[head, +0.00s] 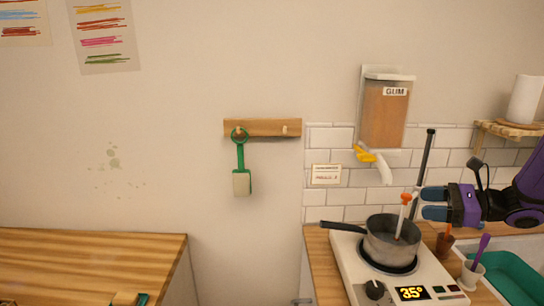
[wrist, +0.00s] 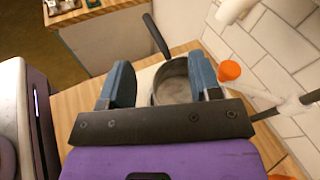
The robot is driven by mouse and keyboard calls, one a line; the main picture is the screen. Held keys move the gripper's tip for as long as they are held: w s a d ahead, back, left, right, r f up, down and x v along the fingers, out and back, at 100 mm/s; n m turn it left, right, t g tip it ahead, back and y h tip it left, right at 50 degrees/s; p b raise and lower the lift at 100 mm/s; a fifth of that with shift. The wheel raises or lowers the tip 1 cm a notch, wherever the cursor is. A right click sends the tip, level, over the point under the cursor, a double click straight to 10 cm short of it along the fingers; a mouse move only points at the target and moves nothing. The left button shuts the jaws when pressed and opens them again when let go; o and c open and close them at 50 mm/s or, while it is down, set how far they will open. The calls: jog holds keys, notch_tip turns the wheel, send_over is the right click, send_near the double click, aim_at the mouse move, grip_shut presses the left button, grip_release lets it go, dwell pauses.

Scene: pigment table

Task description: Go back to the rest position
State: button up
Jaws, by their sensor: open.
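My gripper (head: 433,203) is at the right in the head view, at the end of my purple arm. Its blue fingers are apart and nothing is between them. In the wrist view the open fingers (wrist: 160,85) frame part of the saucepan (wrist: 172,80), and the orange knob (wrist: 229,70) is right of the right finger. I cannot tell whether the gripper touches the stick.
The saucepan sits on a white hot plate (head: 345,262) reading 35°. A gum dispenser (head: 386,112) hangs above it. A mortar with a purple pestle (head: 472,272) and a green basin (head: 505,278) are at right.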

jog(key=s+a+r+n+g+h, duration=0.65)
jog(key=s+a+n, duration=0.4)
jog(key=s, duration=0.25)
jog(key=s+d+r+n+t+h, duration=0.2)
jog(key=s+r+n+t+h, duration=0.2)
jog(key=s+n, duration=0.6)
notch_tip(320, 180, up, 2)
jog(key=s+h, duration=0.1)
jog(key=h, duration=0.2)
jog(key=shift+d+r, duration=0.15)
jog(key=shift+r, duration=0.05)
jog(key=shift+n+h, duration=0.25)
dwell(1.3)
